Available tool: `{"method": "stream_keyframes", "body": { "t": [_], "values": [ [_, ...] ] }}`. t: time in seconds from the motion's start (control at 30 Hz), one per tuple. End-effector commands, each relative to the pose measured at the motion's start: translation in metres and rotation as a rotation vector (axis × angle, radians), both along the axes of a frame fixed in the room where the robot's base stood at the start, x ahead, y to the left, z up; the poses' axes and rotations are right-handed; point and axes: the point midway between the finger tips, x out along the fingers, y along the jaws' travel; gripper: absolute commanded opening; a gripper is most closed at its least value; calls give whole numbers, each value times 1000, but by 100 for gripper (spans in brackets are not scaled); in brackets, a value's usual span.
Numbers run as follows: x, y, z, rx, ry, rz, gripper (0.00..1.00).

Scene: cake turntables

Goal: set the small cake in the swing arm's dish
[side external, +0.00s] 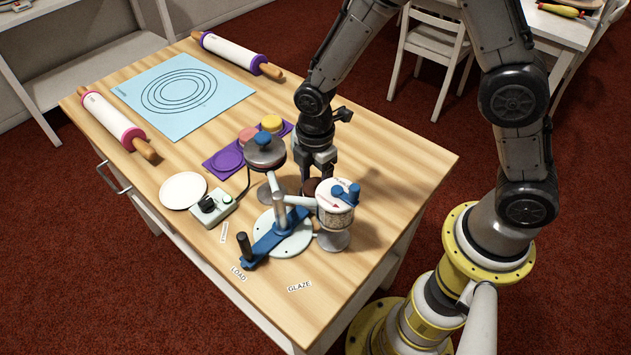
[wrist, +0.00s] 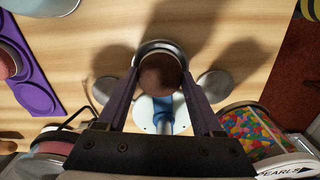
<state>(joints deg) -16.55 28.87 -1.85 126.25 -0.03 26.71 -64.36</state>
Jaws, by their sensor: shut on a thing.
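The small cake (wrist: 160,74) is a round brown piece between my fingertips. My gripper (wrist: 162,82) is shut on it. The swing arm's dish (wrist: 158,44) shows as a grey rim beyond and around the cake in the wrist view; the cake overlaps it, and I cannot tell whether they touch. The blue swing arm (wrist: 164,110) runs from the dish toward the pale round base. In the side view the arm (side external: 270,241) has a dark upright handle, and my gripper (side external: 315,180) is behind the dispensers. A bit of brown cake (side external: 312,186) shows there; the dish is mostly hidden.
A dispenser of coloured pearls (side external: 334,212) and a metal-topped one (side external: 264,152) stand close to my gripper. A purple tray (side external: 226,160) holds pink and yellow cakes. A control box (side external: 213,205) and white plate (side external: 183,190) lie left. The table's right side is clear.

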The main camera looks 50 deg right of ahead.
Motion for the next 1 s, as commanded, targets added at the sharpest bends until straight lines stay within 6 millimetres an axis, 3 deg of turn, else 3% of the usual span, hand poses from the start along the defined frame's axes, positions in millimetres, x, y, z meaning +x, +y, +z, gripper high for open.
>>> {"method": "stream_keyframes", "body": {
  "t": [0.43,0.47,0.6,1.0],
  "values": [
    [0,0,-6,0,0,0,16],
    [0,0,-5,0,-1,0,73],
    [0,0,-5,0,0,0,98],
    [0,0,2,1,-3,0,98]
  ]
}}
